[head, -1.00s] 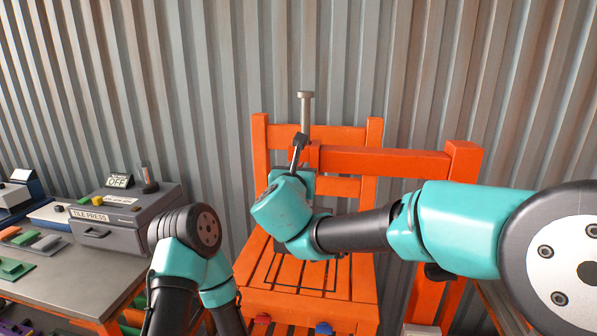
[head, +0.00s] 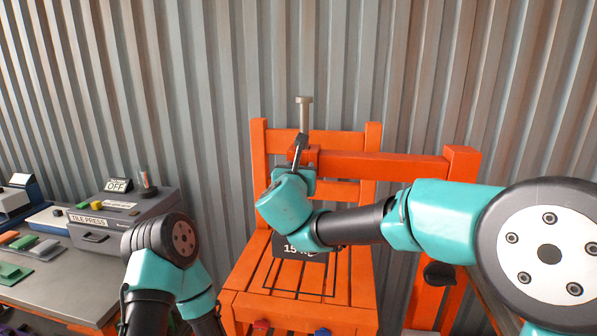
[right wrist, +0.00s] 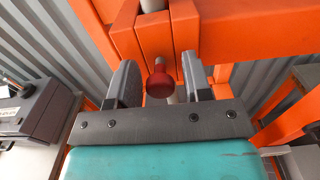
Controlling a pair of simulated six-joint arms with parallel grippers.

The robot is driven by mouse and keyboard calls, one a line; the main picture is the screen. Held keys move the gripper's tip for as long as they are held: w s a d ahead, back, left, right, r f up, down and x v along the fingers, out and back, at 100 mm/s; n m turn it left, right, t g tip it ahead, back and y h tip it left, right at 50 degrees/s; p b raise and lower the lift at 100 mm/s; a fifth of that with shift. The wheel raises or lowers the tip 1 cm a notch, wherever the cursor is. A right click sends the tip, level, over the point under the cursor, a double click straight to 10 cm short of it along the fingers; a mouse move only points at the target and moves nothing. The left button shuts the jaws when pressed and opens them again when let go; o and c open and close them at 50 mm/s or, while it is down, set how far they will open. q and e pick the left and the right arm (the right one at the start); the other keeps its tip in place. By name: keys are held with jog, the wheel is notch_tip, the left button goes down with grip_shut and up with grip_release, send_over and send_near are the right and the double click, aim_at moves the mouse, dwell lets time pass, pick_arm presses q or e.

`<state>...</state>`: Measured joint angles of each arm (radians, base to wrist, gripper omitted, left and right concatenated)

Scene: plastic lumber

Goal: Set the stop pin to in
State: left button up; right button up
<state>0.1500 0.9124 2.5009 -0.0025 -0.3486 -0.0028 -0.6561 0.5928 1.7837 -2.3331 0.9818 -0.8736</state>
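The stop pin shows in the right wrist view as a red round knob (right wrist: 160,85) in front of an orange upright frame block (right wrist: 158,40). My right gripper (right wrist: 158,65) is open, with one dark finger on each side of the knob and small gaps showing. In the head view the right gripper (head: 299,150) is up against the orange frame's crossbar, and the knob is hidden there. A grey flat-topped post (head: 304,118) rises from the frame behind it. My left arm is at lower left in the head view, but its gripper is not visible.
An orange slatted chair-like stand (head: 240,290) is below the right gripper. A dark weight marked 15 (head: 288,254) is on it, partly hidden by my right arm. At left, a grey bench (head: 60,290) holds a tile press (head: 100,232) and coloured tiles.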

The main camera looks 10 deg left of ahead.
jog(key=shift+o, duration=0.5)
jog(key=s, duration=1.7)
jog(key=shift+s, duration=0.25)
jog(key=shift+d, duration=0.1)
